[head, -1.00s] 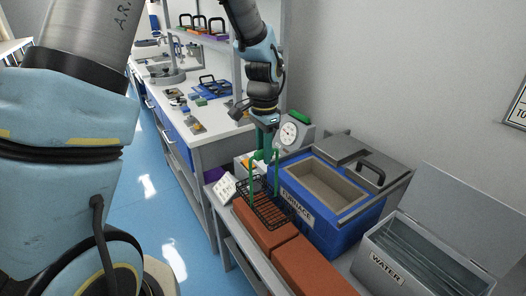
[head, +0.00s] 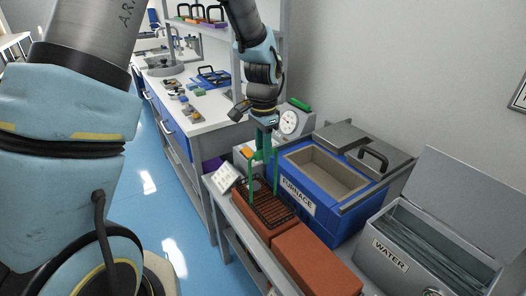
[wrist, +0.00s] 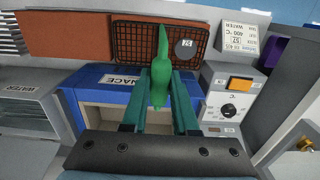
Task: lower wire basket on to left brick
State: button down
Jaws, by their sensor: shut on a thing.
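The black wire basket (head: 272,209) with its tall green handle is over the left brick (head: 246,218), the farther of two red-brown bricks. It looks level and very close to the brick top or on it; I cannot tell if it touches. In the wrist view the basket (wrist: 128,43) covers much of that brick and holds a grey disc marked 52 (wrist: 184,48). My gripper (head: 264,150) is above the basket, shut on the top of the green handle, which also shows between the fingers in the wrist view (wrist: 160,78).
The right brick (head: 314,263) lies nearer. The blue furnace (head: 296,192) with an open chamber stands right of the bricks, its lid (head: 356,150) behind. An open water tank (head: 387,255) is at the right. A white card (head: 224,177) stands beyond the left brick.

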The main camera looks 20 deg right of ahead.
jog(key=shift+f, duration=0.2)
jog(key=c, duration=0.6)
grip_release()
notch_tip(320, 180, up, 11)
jog(key=shift+f+b, duration=0.1)
jog(key=shift+b, duration=0.85)
jog(key=s+a+f+n, duration=0.2)
jog(key=a+n, duration=0.5)
jog(key=a, duration=0.8)
jog(key=s+a+f+n+t, duration=0.1)
jog(key=a+n, duration=0.6)
jog(key=a, duration=0.8)
notch_tip(320, 180, down, 2)
jog(key=shift+s+f+n+t, duration=0.3)
jog(key=shift+s+n, duration=0.1)
jog(key=shift+s, duration=0.1)
